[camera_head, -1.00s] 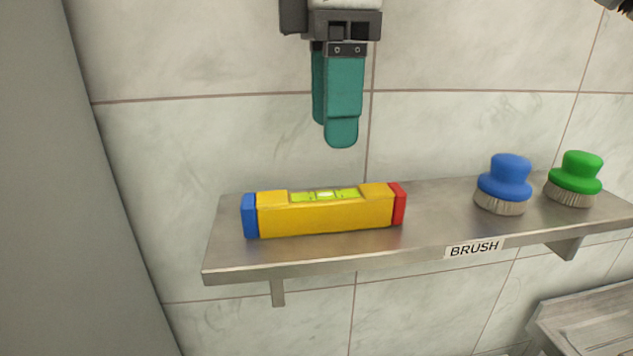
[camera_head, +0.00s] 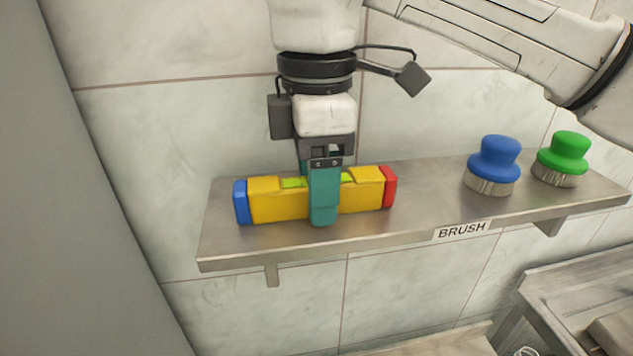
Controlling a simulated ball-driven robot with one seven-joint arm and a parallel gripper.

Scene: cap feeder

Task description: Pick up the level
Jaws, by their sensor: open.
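The yellow level (camera_head: 278,199) lies lengthwise on the metal shelf, with a blue left end, a red right end and a green vial window on top. My gripper (camera_head: 320,205) points straight down over the level's middle. Its near teal finger hangs in front of the level's front face and hides part of the vial. The far finger is mostly hidden behind the level and near finger. The jaws are open around the level; I cannot tell whether either finger touches it.
The metal shelf (camera_head: 414,213) bears a blue brush (camera_head: 494,162) and a green brush (camera_head: 563,156) on the right, above a label reading BRUSH. A tiled wall stands behind. A grey surface (camera_head: 590,300) is at the lower right. The shelf is clear between the level and the brushes.

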